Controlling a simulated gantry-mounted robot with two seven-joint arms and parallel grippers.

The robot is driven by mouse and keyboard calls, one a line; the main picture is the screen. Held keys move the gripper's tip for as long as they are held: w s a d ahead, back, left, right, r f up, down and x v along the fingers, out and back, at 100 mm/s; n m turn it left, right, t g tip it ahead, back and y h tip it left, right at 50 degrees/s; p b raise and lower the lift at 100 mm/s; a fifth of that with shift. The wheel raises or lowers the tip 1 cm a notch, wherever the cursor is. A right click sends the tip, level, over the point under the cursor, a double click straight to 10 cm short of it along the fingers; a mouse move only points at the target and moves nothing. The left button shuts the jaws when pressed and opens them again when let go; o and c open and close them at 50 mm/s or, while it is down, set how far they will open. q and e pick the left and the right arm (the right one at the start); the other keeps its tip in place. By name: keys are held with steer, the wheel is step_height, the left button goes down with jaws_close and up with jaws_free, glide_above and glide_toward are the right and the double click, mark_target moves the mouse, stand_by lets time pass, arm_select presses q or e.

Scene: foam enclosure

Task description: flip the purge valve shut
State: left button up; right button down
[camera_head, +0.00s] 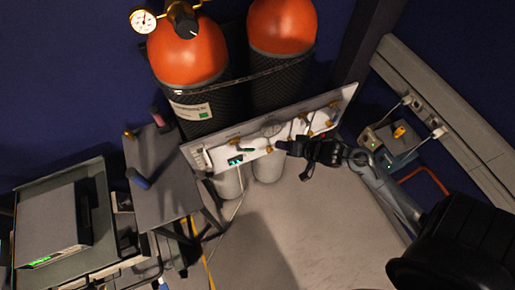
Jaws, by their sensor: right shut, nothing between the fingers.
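A long pale valve panel (346,96) stands in front of the orange-topped gas cylinders. It carries a white manifold with several small brass fittings, a small green part (248,150) and a small lit display (236,161). I cannot tell which fitting is the purge valve; labels are too small to read. My right gripper (281,145) comes in from the right, shut and empty. Its tips are at the panel's front, close to a brass fitting (269,150); I cannot tell whether they touch. The gripper and wrist hide part of the manifold. My left gripper is out of view.
Two cylinders (188,58) (282,26) stand behind the panel, with a gauge (144,20) above. A grey side table (160,175) and a cart with a box (52,222) stand left. A small device (386,141) sits right. The floor (310,230) in front is clear.

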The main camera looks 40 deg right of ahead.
steer(key=s+a+f+b+x, duration=0.1)
steer(key=b+x, duration=0.1)
steer(key=x, duration=1)
steer(key=shift+a+f, duration=0.35)
steer(key=shift+f, duration=0.25)
steer(key=shift+w+b, duration=0.1)
steer(key=shift+b, duration=0.2)
